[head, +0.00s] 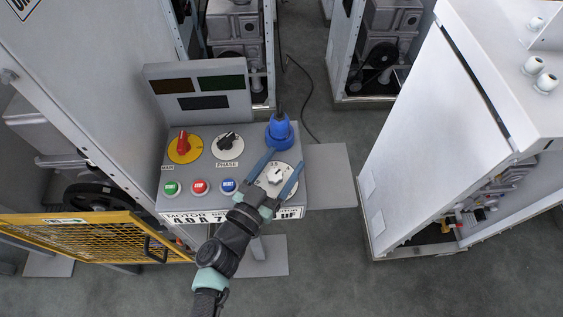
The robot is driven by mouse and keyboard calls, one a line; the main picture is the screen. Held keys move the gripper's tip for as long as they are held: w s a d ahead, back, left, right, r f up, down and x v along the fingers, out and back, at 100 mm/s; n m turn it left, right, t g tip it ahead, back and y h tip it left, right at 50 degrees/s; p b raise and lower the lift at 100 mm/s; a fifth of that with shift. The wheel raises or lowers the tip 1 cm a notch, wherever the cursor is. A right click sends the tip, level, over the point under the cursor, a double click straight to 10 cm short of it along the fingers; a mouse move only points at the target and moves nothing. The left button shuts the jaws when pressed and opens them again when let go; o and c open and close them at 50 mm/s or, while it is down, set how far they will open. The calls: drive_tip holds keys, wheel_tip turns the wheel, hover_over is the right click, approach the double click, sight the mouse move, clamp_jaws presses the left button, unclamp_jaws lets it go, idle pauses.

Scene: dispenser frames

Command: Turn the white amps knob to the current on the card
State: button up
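The white amps knob (275,176) sits on a pale round dial (287,184) at the right front of the grey control panel (257,143). My gripper (281,164) reaches in from below, its two blue fingers spread apart on either side of the knob. I cannot tell whether either finger touches it. The knob's pointer direction and most dial marks are too small to read.
A red switch (183,143) on a yellow plate, a black phase knob (228,140), and green, red and blue buttons share the panel. A blue plug (279,131) stands just behind the dial. A yellow mesh gate (95,240) is left, a white cabinet (430,130) right.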

drive_tip(key=b+v, duration=0.2)
drive_tip(key=v, duration=1.1)
idle(0.4)
